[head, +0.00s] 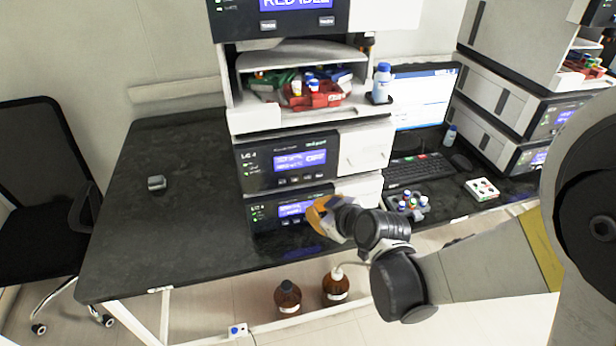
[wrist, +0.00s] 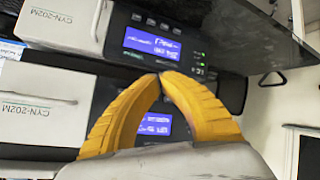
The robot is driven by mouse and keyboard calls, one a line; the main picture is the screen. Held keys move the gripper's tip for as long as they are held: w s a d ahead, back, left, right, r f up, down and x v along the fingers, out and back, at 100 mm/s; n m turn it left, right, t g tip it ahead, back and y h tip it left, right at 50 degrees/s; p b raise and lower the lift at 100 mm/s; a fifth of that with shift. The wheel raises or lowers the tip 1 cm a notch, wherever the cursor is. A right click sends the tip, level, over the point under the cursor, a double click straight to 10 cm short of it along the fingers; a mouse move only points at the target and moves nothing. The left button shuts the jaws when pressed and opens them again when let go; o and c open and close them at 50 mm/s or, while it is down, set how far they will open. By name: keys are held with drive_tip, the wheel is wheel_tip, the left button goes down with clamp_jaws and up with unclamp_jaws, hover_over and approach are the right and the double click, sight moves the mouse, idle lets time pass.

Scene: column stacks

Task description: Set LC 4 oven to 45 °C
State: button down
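The stack labelled LC 4 has an upper front module (head: 285,160) with a lit blue display and a row of buttons under it. A lower module (head: 268,214) with a similar display (head: 296,208) sits below it on the bench. Which one is the oven and the exact readings are too small to tell. My gripper (head: 317,212), with yellow fingers, is in front of the lower module's right side and covers part of it. In the wrist view, the fingertips (wrist: 160,75) meet, empty, between the lower module's display (wrist: 151,44) and the upper module's display (wrist: 154,123). Contact cannot be told.
The dark bench (head: 160,220) is clear at left except for a small grey item (head: 156,183). A vial rack (head: 407,207), keyboard (head: 415,170) and monitor (head: 425,95) are right of the stack. Brown bottles (head: 288,297) stand below the bench. An office chair (head: 45,190) is at left.

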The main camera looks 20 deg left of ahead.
sight(307, 177)
drive_tip(key=w+a, duration=0.3)
drive_tip(key=w, duration=0.3)
drive_tip(key=shift+a, duration=0.3)
drive_tip(key=shift+w+a, duration=0.1)
drive_tip(key=shift+w, duration=0.05)
idle(1.1)
drive_tip(key=shift+w+a, duration=0.15)
drive_tip(key=shift+w, duration=0.1)
drive_tip(key=shift+w+a, duration=0.2)
drive_tip(key=shift+w, duration=0.15)
idle(0.7)
drive_tip(key=shift+s, duration=0.1)
drive_tip(key=shift+s+d, duration=0.45)
drive_tip(key=shift+s, duration=0.2)
drive_tip(key=shift+w+a+b, duration=0.1)
drive_tip(key=shift+w+b, duration=0.05)
drive_tip(key=shift+b, duration=0.3)
drive_tip(key=shift+w+a, duration=0.15)
drive_tip(key=shift+w, duration=0.1)
